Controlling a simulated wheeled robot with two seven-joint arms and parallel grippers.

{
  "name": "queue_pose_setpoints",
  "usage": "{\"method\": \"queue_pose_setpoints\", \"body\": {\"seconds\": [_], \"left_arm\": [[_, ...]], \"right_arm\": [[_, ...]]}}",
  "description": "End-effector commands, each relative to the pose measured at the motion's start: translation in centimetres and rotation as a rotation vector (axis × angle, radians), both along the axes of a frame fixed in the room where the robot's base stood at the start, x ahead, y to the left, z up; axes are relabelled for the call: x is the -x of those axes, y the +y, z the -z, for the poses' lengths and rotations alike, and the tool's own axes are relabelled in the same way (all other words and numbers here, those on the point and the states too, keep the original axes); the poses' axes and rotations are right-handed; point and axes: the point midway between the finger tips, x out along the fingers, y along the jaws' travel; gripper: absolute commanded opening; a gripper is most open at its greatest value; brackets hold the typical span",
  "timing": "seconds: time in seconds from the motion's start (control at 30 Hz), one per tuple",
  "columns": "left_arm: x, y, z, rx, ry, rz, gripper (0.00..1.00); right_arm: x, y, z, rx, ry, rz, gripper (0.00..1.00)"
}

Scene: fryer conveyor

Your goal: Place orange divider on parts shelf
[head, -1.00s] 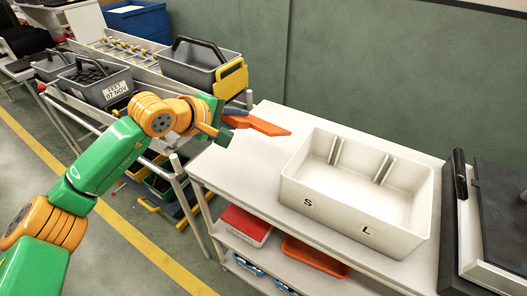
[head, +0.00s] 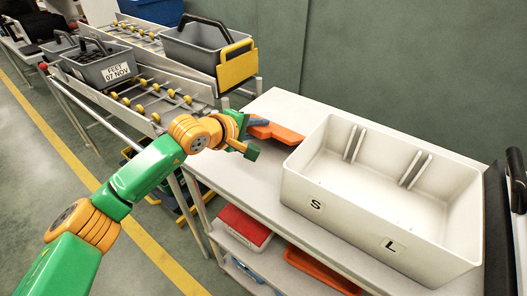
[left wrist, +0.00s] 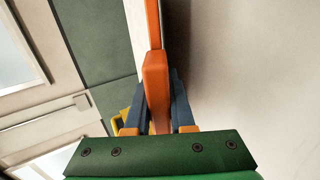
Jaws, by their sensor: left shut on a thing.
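The orange divider (head: 280,133) is a flat strip pointing right from my left gripper (head: 249,122), over the back left part of the white bench top. In the left wrist view, my left gripper (left wrist: 158,108) is shut on the divider (left wrist: 156,85), with a dark blue finger on each side. Its far end runs out of that view at the top. A lower shelf (head: 222,236) under the bench top holds a red-topped box and an orange tray; I cannot tell whether it is the parts shelf. My right gripper is not in view.
A white bin (head: 330,230) marked S and L, with slotted inner walls, stands on the bench right of the divider. Roller conveyors (head: 150,100) with grey baskets (head: 195,55) lie at the back left. A dark device (head: 515,190) is at the right edge.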

Motion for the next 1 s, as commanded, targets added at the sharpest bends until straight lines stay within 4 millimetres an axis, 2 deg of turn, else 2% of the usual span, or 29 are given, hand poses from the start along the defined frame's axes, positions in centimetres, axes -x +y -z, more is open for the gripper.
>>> {"method": "queue_pose_setpoints", "body": {"seconds": [0.2,0.23,0.3,0.63,1.0], "left_arm": [[0.0,0.0,0.0,0.001,-0.001,0.0,0.0],[0.0,0.0,0.0,0.0,0.0,0.0,0.24],[0.0,0.0,0.0,0.0,0.0,0.0,0.42],[0.3,0.3,-0.3,0.001,-0.001,0.0,0.42],[4.5,3.5,-3.2,0.0,-0.003,-0.001,0.42]], "right_arm": [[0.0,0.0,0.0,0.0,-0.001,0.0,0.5],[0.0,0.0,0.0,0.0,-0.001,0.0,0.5],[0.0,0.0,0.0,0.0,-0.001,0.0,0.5],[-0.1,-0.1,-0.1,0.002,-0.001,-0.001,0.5],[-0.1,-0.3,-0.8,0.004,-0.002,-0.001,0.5]]}}
